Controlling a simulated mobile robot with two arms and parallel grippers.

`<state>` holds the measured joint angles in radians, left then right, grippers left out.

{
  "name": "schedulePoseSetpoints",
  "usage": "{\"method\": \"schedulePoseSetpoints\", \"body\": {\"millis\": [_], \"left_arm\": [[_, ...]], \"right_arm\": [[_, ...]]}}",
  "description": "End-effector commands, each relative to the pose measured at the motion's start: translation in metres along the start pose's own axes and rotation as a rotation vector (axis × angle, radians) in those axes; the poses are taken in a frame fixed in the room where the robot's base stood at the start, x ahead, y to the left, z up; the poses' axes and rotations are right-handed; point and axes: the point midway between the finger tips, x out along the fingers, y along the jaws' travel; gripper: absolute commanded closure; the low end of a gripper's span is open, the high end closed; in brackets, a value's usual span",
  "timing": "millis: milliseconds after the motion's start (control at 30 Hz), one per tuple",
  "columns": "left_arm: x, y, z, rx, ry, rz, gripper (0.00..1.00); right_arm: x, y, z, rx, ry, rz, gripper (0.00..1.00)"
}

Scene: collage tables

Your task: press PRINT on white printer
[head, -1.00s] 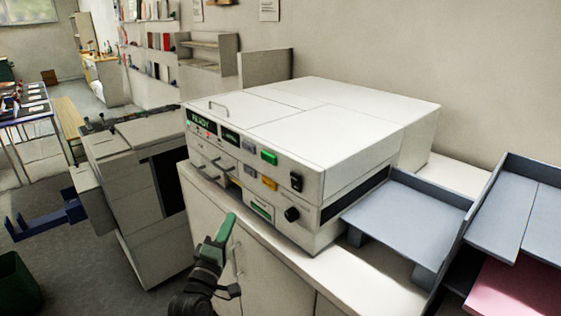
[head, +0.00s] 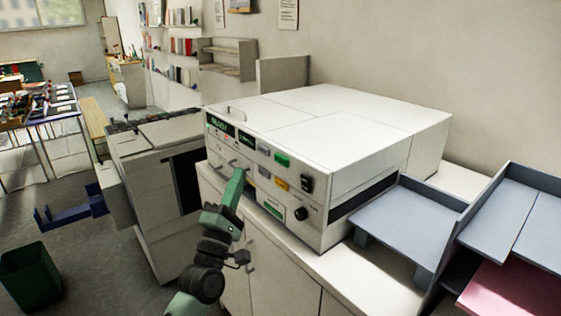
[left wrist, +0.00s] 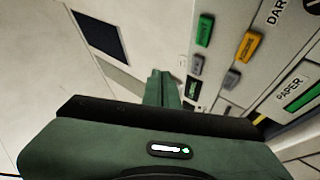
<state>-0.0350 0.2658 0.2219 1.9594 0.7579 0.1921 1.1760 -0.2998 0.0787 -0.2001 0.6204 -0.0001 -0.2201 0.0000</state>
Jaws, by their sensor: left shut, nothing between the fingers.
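The white printer (head: 330,135) stands on a cabinet, its control panel facing me. The panel has a green button (head: 282,160), a yellow button (head: 281,184) and two grey ones. I cannot read a PRINT label on any button. My left gripper (head: 236,178) is shut and empty, in front of the panel's left part, left of the buttons. In the left wrist view the fingertips (left wrist: 162,76) are left of the green button (left wrist: 205,30) and yellow button (left wrist: 248,46), and I cannot tell how far they are from the panel. My right gripper is not in view.
A dark knob (head: 301,214) and switch sit right of the buttons. A grey-blue tray (head: 405,222) juts from the printer's right side. Another machine (head: 160,185) stands to the left. A green bin (head: 30,278) is on the floor.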

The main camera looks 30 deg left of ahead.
Motion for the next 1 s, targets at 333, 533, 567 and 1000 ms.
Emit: {"method": "schedulePoseSetpoints", "body": {"millis": [333, 533, 567, 1000], "left_arm": [[0.028, -0.021, 0.02, -0.002, 0.001, 0.001, 1.0], [0.046, -0.035, 0.034, -0.001, 0.0, 0.0, 1.0], [0.048, -0.036, 0.035, -0.001, 0.0, 0.0, 1.0], [0.06, -0.044, 0.044, 0.0, 0.0, -0.001, 1.0]], "right_arm": [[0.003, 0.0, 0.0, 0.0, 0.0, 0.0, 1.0], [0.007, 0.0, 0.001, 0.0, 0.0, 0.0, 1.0], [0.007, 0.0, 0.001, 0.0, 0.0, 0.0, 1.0], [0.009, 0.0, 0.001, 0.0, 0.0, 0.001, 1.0]]}}
